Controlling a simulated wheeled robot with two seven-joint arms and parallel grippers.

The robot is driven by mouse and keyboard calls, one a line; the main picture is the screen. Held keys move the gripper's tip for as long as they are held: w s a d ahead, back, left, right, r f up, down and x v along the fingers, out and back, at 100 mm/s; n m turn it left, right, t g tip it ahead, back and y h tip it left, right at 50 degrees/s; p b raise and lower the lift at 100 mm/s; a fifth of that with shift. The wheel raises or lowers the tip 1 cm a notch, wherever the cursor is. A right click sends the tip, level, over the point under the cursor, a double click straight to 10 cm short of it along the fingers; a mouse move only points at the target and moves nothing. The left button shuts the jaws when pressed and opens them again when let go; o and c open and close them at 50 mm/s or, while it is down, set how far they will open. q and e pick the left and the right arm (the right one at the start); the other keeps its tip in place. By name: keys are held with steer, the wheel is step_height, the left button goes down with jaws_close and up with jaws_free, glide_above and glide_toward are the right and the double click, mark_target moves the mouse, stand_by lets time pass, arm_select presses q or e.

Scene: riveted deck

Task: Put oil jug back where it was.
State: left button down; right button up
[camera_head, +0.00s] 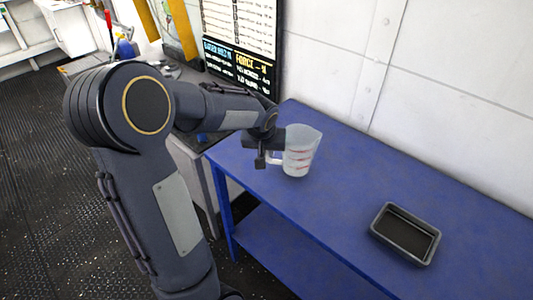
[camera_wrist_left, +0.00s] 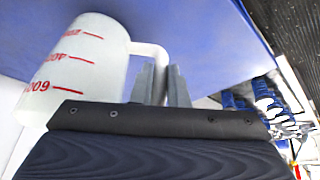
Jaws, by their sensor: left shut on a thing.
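The oil jug (camera_head: 300,152) is a translucent white measuring jug with red marks. It is upright at the left part of the blue table (camera_head: 345,190), with its handle toward my left gripper. My left gripper (camera_head: 268,154) is shut on the handle. In the left wrist view the jug (camera_wrist_left: 85,65) fills the upper left, and the gripper's fingers (camera_wrist_left: 162,85) close around its handle. I cannot tell whether the jug's base touches the table. My right gripper is in neither view.
A black tray (camera_head: 405,235) lies on the right part of the table, with bare blue surface between it and the jug. A white panelled wall (camera_head: 440,90) runs behind.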

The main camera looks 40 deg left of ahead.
arm_select(q)
steer(key=shift+f, duration=0.75)
steer(key=shift+f, duration=0.2)
steer(key=c, duration=1.4)
jaws_free()
steer(key=shift+r, duration=0.1)
steer(key=shift+r, duration=0.35)
steer(key=v, duration=1.2)
steer(key=s+d+f+m+h, duration=0.2)
steer(key=s+d+h, duration=0.1)
steer(key=s+d, duration=0.4)
steer(key=s+d+f+m+t+h, duration=0.1)
steer(key=s+d+f+m+h, duration=0.1)
steer(key=s+d, duration=0.6)
steer(key=s+h, duration=0.1)
steer(key=s, duration=0.2)
steer(key=shift+d+f, duration=0.3)
steer(key=shift+f, duration=0.05)
